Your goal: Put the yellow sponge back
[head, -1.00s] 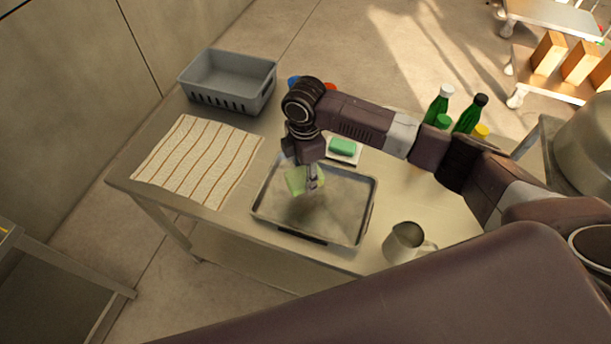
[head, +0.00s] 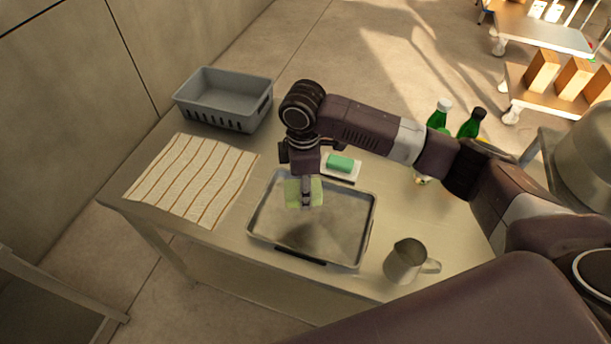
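The yellow sponge (head: 292,194), pale yellow-green here, is held in my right gripper (head: 306,202), whose arm comes in from the right. The fingers are shut on it and cover part of it. It hangs over the back left part of a grey metal tray (head: 350,240) on the table, apparently above the tray floor. A green block (head: 340,162) lies on a small white dish (head: 349,178) just behind the tray. My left gripper is not in view.
A striped cloth (head: 190,180) lies on the table (head: 235,247) left of the tray. A grey basket (head: 222,100) stands at the back left. A metal jug (head: 404,262) stands at the front right, and green bottles (head: 470,124) stand behind my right arm.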

